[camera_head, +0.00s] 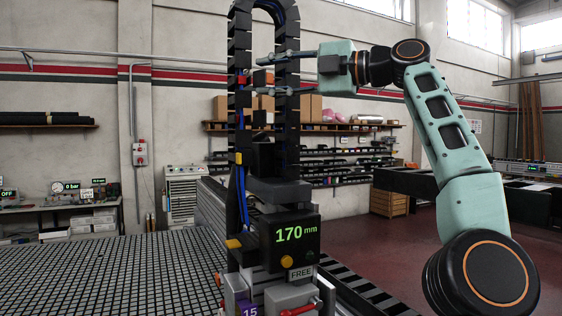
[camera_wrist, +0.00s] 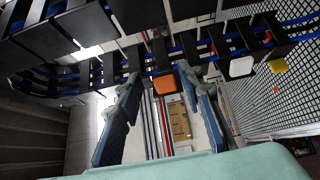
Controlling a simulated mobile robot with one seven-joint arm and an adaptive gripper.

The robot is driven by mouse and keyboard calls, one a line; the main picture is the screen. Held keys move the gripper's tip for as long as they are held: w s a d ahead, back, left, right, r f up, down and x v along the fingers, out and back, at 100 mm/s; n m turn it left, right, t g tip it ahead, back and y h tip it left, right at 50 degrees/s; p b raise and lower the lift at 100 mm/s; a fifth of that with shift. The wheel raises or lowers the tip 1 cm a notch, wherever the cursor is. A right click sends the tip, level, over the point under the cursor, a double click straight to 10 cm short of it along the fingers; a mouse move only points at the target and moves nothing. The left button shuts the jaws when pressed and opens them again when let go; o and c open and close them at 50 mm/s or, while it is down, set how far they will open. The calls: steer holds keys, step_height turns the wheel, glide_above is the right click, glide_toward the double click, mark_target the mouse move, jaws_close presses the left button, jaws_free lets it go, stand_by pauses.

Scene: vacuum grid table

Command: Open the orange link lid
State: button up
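The orange link lid (camera_wrist: 165,84) shows in the wrist view as a small orange plate on a black link of the cable chain. My gripper (camera_head: 261,75) reaches in from the right at the upper part of the upright chain loop (camera_head: 238,45). In the wrist view my gripper (camera_wrist: 160,78) has a finger on each side of the lid, with gaps between. I cannot tell whether either finger touches the chain.
A black unit (camera_head: 290,240) reading 170 mm stands below the loop. The grid table (camera_head: 110,275) lies at left.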

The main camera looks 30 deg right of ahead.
mark_target(256, 79)
steer(key=shift+s+a+f+m+t+h, duration=0.15)
steer(key=shift+m+t+h, duration=0.35)
steer(key=shift+m+h, duration=0.15)
steer(key=shift+s+a+f+m+t+h, duration=0.15)
steer(key=shift+m+t+h, duration=0.25)
steer(key=shift+h, duration=0.25)
steer(key=shift+s+a+r+m+t+h, duration=0.15)
steer(key=shift+m+t+h, duration=0.15)
steer(key=shift+m+h, duration=0.25)
steer(key=shift+s+a+m+t+h, duration=0.1)
steer(key=shift+a+m+t+h, duration=0.15)
steer(key=shift+m+h, duration=0.5)
steer(key=shift+a+m+t+h, duration=0.2)
steer(key=shift+m+h, duration=0.2)
steer(key=shift+h, duration=0.7)
steer(key=shift+s+a+m+t+h, duration=0.15)
steer(key=shift+m+t+h, duration=0.1)
steer(key=shift+m+h, duration=0.5)
steer(key=shift+w+a+f+m+h, duration=0.15)
steer(key=shift+m+h, duration=0.3)
steer(key=shift+h, duration=0.5)
steer(key=shift+a+r+m+h, duration=0.15)
steer(key=shift+m+h, duration=0.3)
steer(key=shift+h, duration=0.45)
